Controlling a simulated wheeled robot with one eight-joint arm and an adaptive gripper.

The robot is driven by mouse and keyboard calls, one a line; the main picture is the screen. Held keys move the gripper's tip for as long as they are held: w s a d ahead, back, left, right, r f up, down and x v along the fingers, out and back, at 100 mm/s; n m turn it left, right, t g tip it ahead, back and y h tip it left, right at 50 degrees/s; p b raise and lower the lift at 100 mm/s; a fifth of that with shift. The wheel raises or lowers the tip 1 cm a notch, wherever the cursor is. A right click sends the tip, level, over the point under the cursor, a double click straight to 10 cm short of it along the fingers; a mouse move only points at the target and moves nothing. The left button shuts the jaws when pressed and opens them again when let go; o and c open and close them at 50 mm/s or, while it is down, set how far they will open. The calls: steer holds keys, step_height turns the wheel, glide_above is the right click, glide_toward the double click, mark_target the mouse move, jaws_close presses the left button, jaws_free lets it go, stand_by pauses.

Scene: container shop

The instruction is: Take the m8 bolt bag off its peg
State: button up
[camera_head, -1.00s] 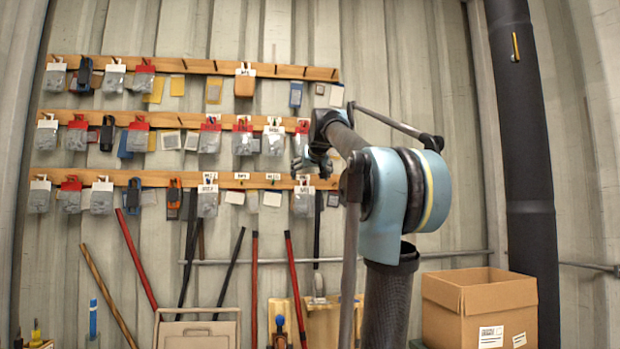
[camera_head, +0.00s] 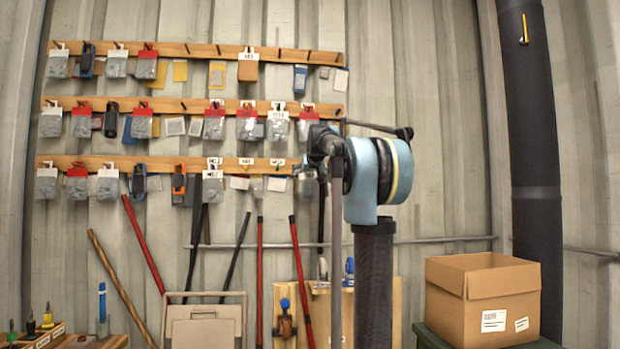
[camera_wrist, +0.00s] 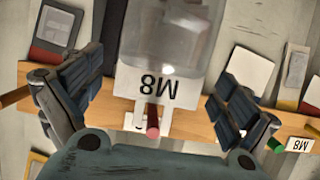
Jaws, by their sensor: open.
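The M8 bolt bag (camera_wrist: 165,38) is a clear plastic bag with a white header card marked M8. It appears upside down in the wrist view. The card hangs on a red-tipped peg (camera_wrist: 152,121) on the wooden rail (camera_wrist: 190,126). My gripper (camera_wrist: 157,80) is open, with one dark finger on each side of the bag and card. Gaps show between fingers and card. In the head view, the bag (camera_head: 308,187) is at the right end of the lowest rail, mostly hidden behind my arm, and my fingers cannot be made out.
Other bagged items and tools hang on three wooden rails (camera_head: 200,49). In the wrist view, a green-tipped peg with an M8 label (camera_wrist: 299,145) and flat packs flank my fingers. A cardboard box (camera_head: 482,305) stands at right. Long-handled tools lean below the rails.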

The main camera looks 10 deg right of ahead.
mark_target(309, 178)
steer(key=shift+w+f, duration=0.2)
steer(key=shift+w, duration=0.2)
steer(key=c, duration=1.2)
steer(key=shift+r, duration=0.1)
steer(key=shift+r, duration=0.25)
steer(key=shift+s, duration=0.1)
steer(key=shift+s+r, duration=0.15)
steer(key=shift+s, duration=0.95)
steer(key=shift+s+r, duration=0.1)
steer(key=shift+s, duration=1)
